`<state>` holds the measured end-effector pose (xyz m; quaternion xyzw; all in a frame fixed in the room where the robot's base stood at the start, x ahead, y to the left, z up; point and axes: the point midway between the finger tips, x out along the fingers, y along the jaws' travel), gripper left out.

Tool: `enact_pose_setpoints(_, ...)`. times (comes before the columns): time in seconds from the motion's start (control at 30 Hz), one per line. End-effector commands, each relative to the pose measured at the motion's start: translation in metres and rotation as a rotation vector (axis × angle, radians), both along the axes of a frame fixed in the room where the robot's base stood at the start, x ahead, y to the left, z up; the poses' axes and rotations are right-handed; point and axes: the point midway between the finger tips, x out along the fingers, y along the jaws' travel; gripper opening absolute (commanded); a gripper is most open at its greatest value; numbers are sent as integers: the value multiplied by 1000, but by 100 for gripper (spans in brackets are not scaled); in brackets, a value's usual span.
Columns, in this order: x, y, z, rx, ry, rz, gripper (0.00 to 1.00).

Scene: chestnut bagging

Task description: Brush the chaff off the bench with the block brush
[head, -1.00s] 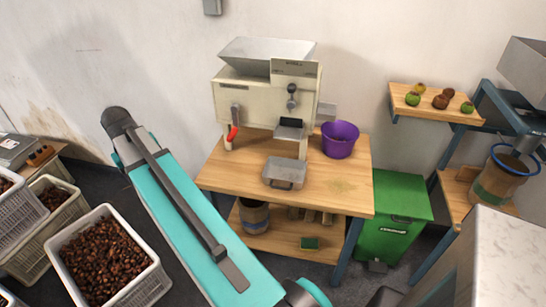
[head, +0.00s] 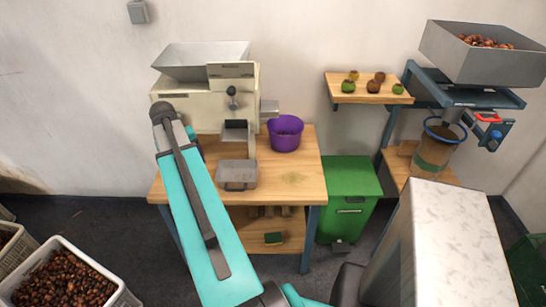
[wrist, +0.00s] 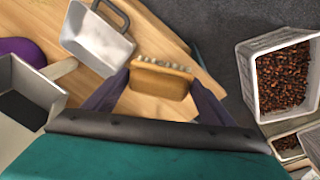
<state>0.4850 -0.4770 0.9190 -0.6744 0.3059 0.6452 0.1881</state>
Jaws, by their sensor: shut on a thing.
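My gripper (wrist: 158,92) is shut on the block brush (wrist: 160,82), a wooden block with pale bristles along its far side in the wrist view. The brush is over the wooden bench (wrist: 207,92), close to its edge; I cannot tell whether the bristles touch. In the head view my arm hides the gripper and brush. The bench top (head: 300,150) stands in the middle there. A faint yellowish patch, perhaps chaff (head: 293,178), lies on its right part. A grey metal pan (head: 237,174) sits on the bench and shows in the wrist view (wrist: 98,40).
A cream machine (head: 200,103) and a purple bucket (head: 285,133) stand on the bench. A green bin (head: 347,200) is right of it. A crate of chestnuts (head: 110,277) stands on the floor at lower left. The bench's right part is mostly clear.

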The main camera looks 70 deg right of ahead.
Motion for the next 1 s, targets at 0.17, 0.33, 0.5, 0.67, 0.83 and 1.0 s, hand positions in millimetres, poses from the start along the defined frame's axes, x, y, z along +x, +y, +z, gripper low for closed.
enact_pose_setpoints(0.17,-43,-41,-7,1,1,-77,59)
enact_pose_setpoints(0.33,-84,-73,-14,1,1,-146,59)
enact_pose_setpoints(0.5,-129,-103,-21,1,0,-214,59)
enact_pose_setpoints(0.67,-173,-127,-28,2,1,-279,59)
enact_pose_setpoints(0.83,-220,-148,-35,1,-1,-346,59)
enact_pose_setpoints(1.0,-254,-161,-41,1,0,-392,59)
